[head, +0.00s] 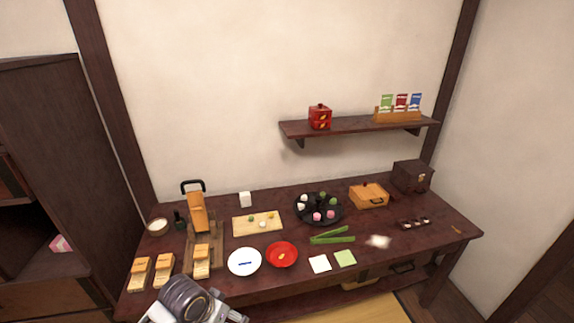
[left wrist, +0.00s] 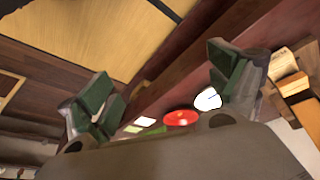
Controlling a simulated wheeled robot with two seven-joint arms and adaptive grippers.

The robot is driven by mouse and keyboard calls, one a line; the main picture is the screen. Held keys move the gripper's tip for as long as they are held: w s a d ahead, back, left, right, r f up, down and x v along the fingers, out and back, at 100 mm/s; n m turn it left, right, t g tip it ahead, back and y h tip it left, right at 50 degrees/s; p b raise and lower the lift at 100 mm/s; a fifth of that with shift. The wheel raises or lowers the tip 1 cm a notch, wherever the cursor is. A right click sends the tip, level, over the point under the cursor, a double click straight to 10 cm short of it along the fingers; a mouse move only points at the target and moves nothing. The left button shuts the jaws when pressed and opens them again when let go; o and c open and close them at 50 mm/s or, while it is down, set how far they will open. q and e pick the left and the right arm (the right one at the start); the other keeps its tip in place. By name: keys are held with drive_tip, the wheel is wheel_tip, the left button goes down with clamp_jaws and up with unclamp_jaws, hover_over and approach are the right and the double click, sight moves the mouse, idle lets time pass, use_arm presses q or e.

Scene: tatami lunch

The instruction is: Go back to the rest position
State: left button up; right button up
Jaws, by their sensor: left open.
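My left gripper shows in the left wrist view (left wrist: 165,95) with its two green-padded fingers wide apart and nothing between them. Part of my left arm (head: 185,298) shows at the bottom of the head view, in front of the table's front left edge; the fingertips cannot be made out there. My right gripper is in neither view. The dark wooden table (head: 205,282) carries the lunch things. A white plate (head: 244,262) and a red plate (head: 282,255) lie near its front edge, apart from my gripper.
Wooden boxes (head: 140,272) stand at the front left. A black round tray (head: 318,222) holds several sweets. Green strips (head: 332,238), a wooden chest (head: 369,195) and a dark box (head: 412,176) are farther right. A wall shelf (head: 350,126) hangs above. A dark cabinet (head: 65,130) stands left.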

use_arm(q)
drive_tip(key=shift+s+a+n+y, duration=1.1)
drive_tip(key=shift+s+a, duration=1.45)
drive_tip(key=shift+s, duration=2.05)
wheel_tip(320, 180, down, 25)
drive_tip(key=s+f+g, duration=0.1)
drive_tip(key=s+f, duration=0.2)
drive_tip(key=f, duration=0.4)
drive_tip(key=s+f, duration=0.4)
drive_tip(key=f, duration=0.3)
drive_tip(key=s+a+f, duration=0.2)
drive_tip(key=s+f, duration=0.4)
drive_tip(key=s, duration=0.3)
drive_tip(key=s+a+f+g, duration=0.1)
drive_tip(key=s+a+f, duration=0.1)
drive_tip(key=s+f, duration=0.5)
drive_tip(key=shift+s+a+f, duration=0.25)
drive_tip(key=shift+s, duration=0.7)
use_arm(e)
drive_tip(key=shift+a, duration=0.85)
